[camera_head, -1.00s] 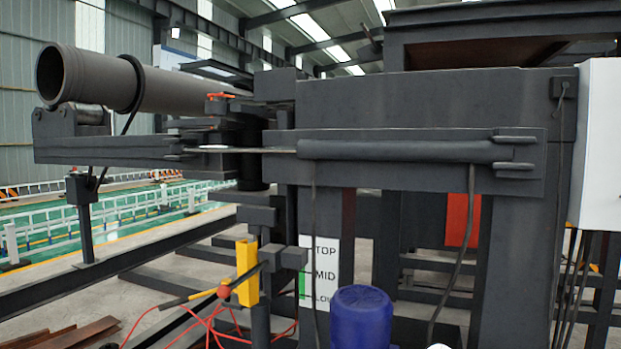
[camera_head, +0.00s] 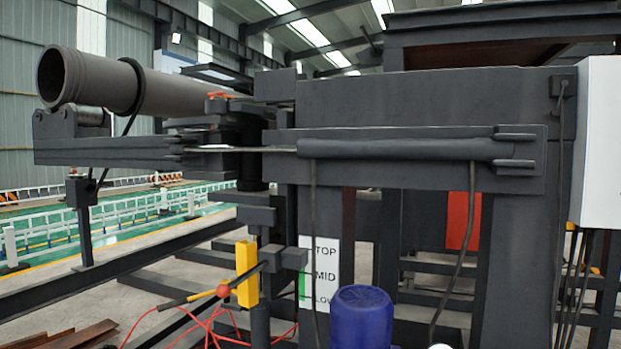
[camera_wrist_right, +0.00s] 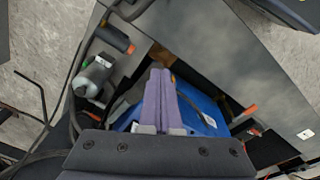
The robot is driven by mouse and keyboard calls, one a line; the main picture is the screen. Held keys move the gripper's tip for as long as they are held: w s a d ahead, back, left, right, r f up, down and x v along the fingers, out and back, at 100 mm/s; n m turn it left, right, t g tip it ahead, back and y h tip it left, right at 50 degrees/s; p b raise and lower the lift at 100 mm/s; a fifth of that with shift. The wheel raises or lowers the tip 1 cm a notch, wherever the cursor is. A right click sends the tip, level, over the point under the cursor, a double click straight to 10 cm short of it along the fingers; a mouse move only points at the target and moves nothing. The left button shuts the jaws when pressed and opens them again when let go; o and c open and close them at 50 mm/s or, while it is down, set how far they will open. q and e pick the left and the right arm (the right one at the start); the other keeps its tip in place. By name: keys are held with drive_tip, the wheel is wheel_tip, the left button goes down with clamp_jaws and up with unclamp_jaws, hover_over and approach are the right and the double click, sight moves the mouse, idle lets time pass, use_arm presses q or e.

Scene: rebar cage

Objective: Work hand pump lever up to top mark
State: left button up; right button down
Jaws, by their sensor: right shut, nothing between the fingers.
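A dark lever (camera_head: 195,297) slants down and left from beside a yellow upright block (camera_head: 246,272) in the head view. A red-orange ball (camera_head: 222,291) shows where the lever passes the block. To its right, a white plate (camera_head: 325,270) carries the marks TOP, MID and LOW. A green bar (camera_head: 302,288) on the plate's left edge reaches from LOW to about MID. My right gripper (camera_wrist_right: 158,72) shows in the right wrist view, its fingers shut and empty. A blue object is behind the fingers. My left gripper is not in view.
A blue drum (camera_head: 362,318) stands at the bottom middle of the head view. Red cables (camera_head: 215,325) hang below the lever. A large pipe (camera_head: 125,85) lies on the dark frame above. In the wrist view, a grey bottle (camera_wrist_right: 95,75) lies beside the fingers.

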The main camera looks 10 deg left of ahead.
drive_tip(key=shift+f, duration=0.1)
drive_tip(key=shift+s+f+b, duration=0.15)
drive_tip(key=shift+f+b, duration=0.4)
drive_tip(key=shift+b, duration=0.15)
drive_tip(key=shift+s+f+b, duration=0.2)
drive_tip(key=shift+f+b, duration=0.5)
drive_tip(key=shift+s+a+f+b, duration=0.1)
drive_tip(key=shift+s+f+b, duration=0.05)
drive_tip(key=shift+f+b, duration=0.55)
drive_tip(key=shift+s+f+b, duration=0.1)
drive_tip(key=shift+f+b, duration=0.55)
drive_tip(key=shift+f, duration=0.1)
